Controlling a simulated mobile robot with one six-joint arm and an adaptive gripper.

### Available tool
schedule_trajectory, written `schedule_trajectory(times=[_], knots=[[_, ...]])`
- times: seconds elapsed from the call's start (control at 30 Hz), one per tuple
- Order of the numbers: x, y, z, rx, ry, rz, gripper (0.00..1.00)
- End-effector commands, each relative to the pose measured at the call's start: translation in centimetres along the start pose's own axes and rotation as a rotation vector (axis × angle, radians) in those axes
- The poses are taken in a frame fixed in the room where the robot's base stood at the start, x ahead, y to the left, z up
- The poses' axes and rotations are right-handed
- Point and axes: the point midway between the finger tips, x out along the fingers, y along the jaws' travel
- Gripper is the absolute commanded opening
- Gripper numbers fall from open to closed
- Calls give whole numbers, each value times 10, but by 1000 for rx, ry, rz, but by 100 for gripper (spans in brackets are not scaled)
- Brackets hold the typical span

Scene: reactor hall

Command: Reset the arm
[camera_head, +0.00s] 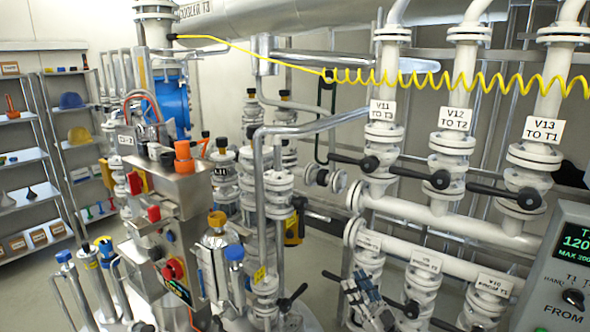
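What looks like my gripper (366,288) shows small at the bottom centre of the head view, grey-blue and black. It is in front of the lower white pipes, near the black valve handles. Its fingers are too small and cluttered to tell whether they are open or shut, and I see nothing clearly held. Most of the arm is out of view or hard to tell from the pipes.
White pipes with V11 (382,110), V12 (455,119) and V13 (543,130) labels have protruding black handles. A control box (562,270) stands at right. A yellow coiled hose (440,80) crosses above. A steel cabinet (185,215) and shelves (25,156) are at left.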

Motion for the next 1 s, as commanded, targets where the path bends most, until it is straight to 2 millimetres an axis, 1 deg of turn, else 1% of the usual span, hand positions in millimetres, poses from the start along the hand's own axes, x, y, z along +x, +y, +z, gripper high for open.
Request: schedule_trajectory(times=[0.03,0.1,0.33,0.47,0.57,0.6,0.7,0.77,0.8,0.9,0.97,1.0], knots=[[7,3,-2,-6,-5,2,39],[26,15,-4,-27,-37,30,39],[79,47,-12,-86,-144,121,39],[114,66,-23,-127,-218,185,39],[145,80,-36,-163,-291,248,39],[159,86,-43,-177,-326,279,39],[189,97,-66,-215,-431,369,39],[204,99,-82,-233,-497,424,39],[211,99,-93,-243,-541,460,39],[223,92,-122,-259,-652,547,39],[224,84,-139,-264,-719,596,39],[224,77,-151,-265,-763,626,39]])
